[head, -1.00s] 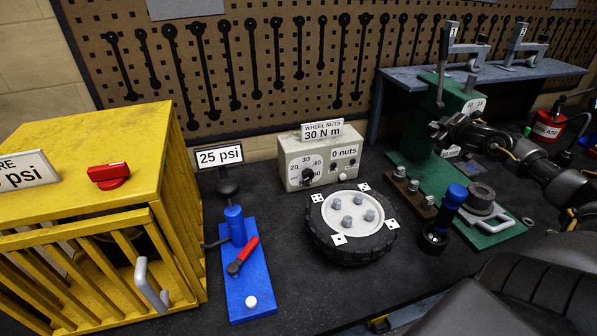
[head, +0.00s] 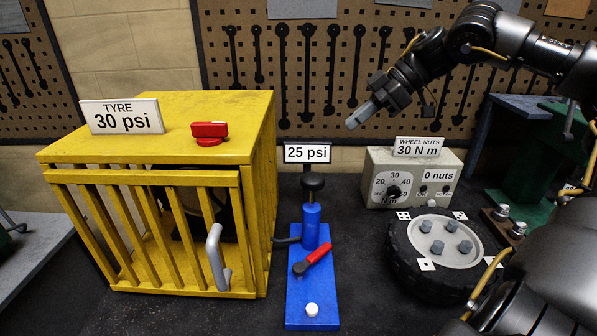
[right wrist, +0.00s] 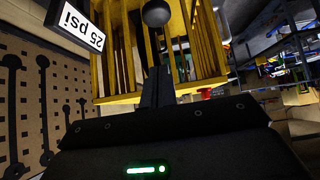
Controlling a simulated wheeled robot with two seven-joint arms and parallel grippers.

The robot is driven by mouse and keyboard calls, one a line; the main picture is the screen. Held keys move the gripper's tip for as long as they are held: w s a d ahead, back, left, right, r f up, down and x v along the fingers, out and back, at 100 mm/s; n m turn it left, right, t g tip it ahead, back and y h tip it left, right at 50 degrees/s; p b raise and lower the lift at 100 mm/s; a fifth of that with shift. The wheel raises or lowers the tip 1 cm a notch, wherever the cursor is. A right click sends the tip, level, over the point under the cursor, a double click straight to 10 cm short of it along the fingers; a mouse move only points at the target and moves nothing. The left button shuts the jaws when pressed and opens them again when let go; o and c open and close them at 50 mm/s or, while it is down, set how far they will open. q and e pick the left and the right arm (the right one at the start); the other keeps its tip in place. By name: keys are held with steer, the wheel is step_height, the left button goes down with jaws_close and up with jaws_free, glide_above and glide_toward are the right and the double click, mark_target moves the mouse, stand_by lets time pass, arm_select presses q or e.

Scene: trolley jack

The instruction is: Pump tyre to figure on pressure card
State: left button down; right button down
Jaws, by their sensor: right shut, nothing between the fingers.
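The blue pump (head: 312,222) stands upright on its blue base, with a black knob (head: 313,182) on top. A red-handled lever (head: 318,255) and a white button (head: 312,310) are on the base. A sign behind it reads 25 psi (head: 307,153). The pressure card reading TYRE 30 psi (head: 121,116) stands on the yellow cage (head: 180,130). A dark round shape inside the cage is partly hidden by bars. My right gripper (head: 354,122) is shut and empty, above and right of the pump. In the right wrist view, its fingers (right wrist: 157,88) point towards the black knob (right wrist: 156,13). My left gripper is not in view.
A red knob (head: 209,132) sits on the cage top, and a grey handle (head: 217,257) is on its barred door. A wheel (head: 440,250) with dice-like markers lies at right. A torque box (head: 410,180) stands behind it. The pegboard (head: 300,80) closes off the back.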

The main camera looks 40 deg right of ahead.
steer(key=shift+s, duration=0.1)
steer(key=p, duration=0.3)
glide_above(309, 174)
steer(key=s+d, duration=0.2)
step_height(309, 174, down, 7)
steer(key=shift+w+f, duration=0.1)
step_height(309, 174, down, 3)
steer(key=shift+d+p, duration=0.1)
steer(key=shift+p, duration=0.65)
steer(key=shift+d+f, duration=0.1)
steer(key=shift+f, duration=0.3)
